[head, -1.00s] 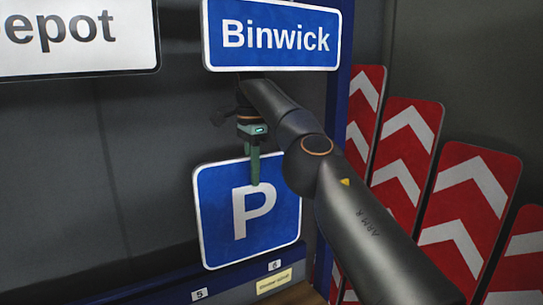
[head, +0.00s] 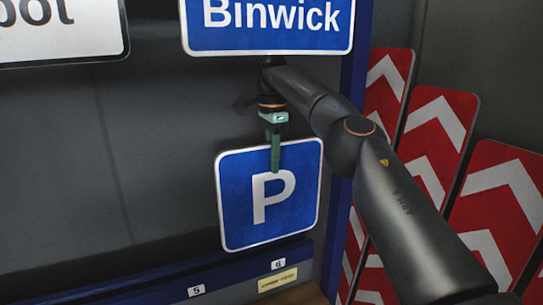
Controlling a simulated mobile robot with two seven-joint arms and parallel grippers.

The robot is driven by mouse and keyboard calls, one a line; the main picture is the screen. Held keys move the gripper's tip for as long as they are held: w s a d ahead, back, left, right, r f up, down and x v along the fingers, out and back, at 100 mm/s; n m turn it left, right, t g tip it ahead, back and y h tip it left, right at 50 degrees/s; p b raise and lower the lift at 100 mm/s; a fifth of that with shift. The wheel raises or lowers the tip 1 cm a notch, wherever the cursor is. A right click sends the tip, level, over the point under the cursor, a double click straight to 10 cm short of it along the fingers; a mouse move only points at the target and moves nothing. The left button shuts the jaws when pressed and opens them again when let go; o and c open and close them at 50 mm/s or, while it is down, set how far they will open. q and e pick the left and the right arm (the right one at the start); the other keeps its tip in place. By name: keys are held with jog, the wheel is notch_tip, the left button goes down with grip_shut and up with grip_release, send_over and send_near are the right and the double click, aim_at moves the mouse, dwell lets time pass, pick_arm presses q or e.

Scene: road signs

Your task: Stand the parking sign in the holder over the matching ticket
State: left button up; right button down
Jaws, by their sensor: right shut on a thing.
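The blue parking sign (head: 240,195), with a white P and white border, hangs upright and slightly tilted in the head view. My right gripper (head: 275,155) is shut on its top edge, with a green finger over the front. The blue holder rail (head: 140,288) runs below, with number labels 5 (head: 196,290) and 6 (head: 278,264). A pale yellow ticket (head: 278,280) sits under label 6; its print is too small to read. The sign's lower edge is just above the rail near 6; I cannot tell whether it touches. My left gripper is not in view.
A blue Binwick sign (head: 265,25) hangs directly above my right gripper. A white sign (head: 60,30) is at upper left. A blue post (head: 342,210) stands right of the parking sign. Several red-and-white chevron boards (head: 437,140) lean at right.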

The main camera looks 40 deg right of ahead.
jog(key=shift+a+r, duration=0.15)
jog(key=shift+s+f+b, duration=0.1)
jog(key=shift+f+b, duration=0.45)
jog(key=shift+f, duration=0.1)
jog(key=shift+f, duration=0.1)
jog(key=shift+f+b, duration=2)
jog(key=shift+f, duration=1.2)
jog(key=c, duration=0.7)
grip_release()
